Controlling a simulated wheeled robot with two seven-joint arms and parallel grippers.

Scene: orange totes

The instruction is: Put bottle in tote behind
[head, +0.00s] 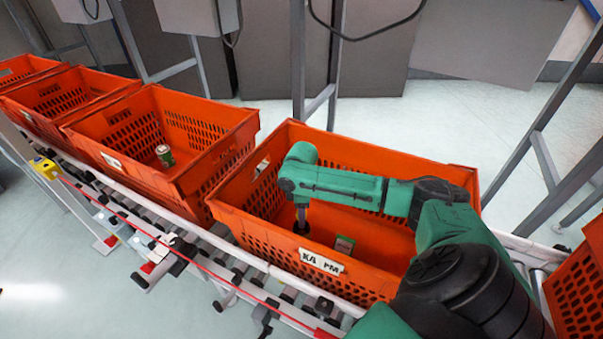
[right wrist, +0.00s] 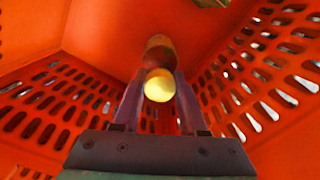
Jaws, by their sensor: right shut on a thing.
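My right gripper (head: 301,226) reaches down into the near orange tote (head: 318,262), by its left part. In the right wrist view the gripper (right wrist: 158,98) has its two fingers shut on the bottle (right wrist: 158,50), which shows a round yellow end toward the camera and a brownish body beyond. The bottle cannot be made out in the head view, where the gripper and tote wall hide it. The neighbouring orange tote (head: 222,160) stands to the left on the same line. My left gripper is not in view.
A small green and brown box (head: 344,245) lies on the near tote's floor, right of my gripper. A green can (head: 165,156) stands in the neighbouring tote. More totes (head: 60,95) line the roller conveyor (head: 200,255). Metal posts (head: 298,60) stand behind.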

